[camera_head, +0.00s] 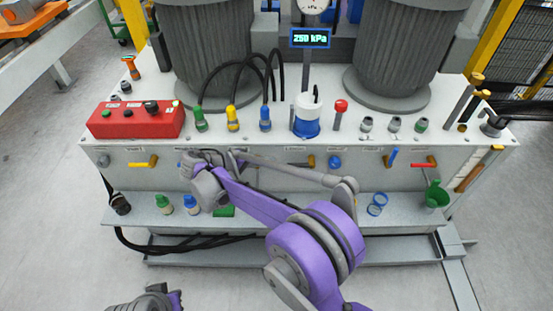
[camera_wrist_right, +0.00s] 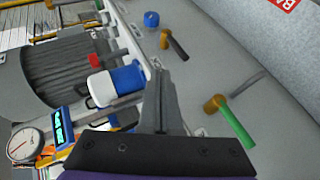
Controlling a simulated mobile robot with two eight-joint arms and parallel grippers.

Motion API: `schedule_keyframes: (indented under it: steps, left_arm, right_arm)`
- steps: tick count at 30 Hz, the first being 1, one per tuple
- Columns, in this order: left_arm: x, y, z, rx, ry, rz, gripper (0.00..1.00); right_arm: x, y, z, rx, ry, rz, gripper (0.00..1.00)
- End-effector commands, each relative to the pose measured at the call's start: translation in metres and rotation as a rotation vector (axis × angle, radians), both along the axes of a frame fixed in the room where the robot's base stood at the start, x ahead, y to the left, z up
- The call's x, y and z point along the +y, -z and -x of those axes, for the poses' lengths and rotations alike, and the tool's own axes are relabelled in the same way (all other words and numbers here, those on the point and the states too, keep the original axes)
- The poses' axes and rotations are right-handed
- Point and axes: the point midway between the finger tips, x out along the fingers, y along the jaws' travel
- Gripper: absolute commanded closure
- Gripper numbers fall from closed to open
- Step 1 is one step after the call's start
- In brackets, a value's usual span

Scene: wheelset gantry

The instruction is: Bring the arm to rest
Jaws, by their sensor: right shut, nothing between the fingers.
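My right arm, purple and grey, reaches in from the bottom of the head view and lies in front of the machine's front panel (camera_head: 270,181). Its fingers cannot be made out clearly there. In the right wrist view my right gripper (camera_wrist_right: 165,82) is shut and empty. Beyond its fingers are the blue-and-white socket (camera_wrist_right: 116,85) and the panel with its valves. Only a grey and purple part of my left arm shows, at the bottom left of the head view; its gripper is not in view.
A red control box (camera_head: 135,121), hose connectors and a blue-and-white socket (camera_head: 306,124) stand on the machine top. Valves with coloured handles line the front. A lower shelf (camera_head: 285,210) holds caps and a green funnel (camera_head: 437,197). Floor (camera_head: 60,220) is clear at left.

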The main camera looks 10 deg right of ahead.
Motion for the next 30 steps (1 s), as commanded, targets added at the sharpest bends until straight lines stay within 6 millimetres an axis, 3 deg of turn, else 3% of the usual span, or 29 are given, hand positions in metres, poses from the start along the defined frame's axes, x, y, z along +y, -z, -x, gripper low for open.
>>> schedule_keyframes:
  steps: [20,26,30]
  left_arm:
    - [0.000,-0.002,0.000,-0.001,0.000,0.000,1.00]
    - [0.000,-0.021,-0.001,-0.007,0.000,0.000,1.00]
    - [0.000,-0.041,-0.002,-0.013,0.000,0.000,1.00]
  right_arm:
    - [0.000,-0.005,0.003,0.005,0.000,-0.007,1.00]
    - [-0.035,-0.035,0.032,0.068,-0.014,-0.134,1.00]
    - [-0.065,-0.060,0.075,0.119,-0.039,-0.298,1.00]
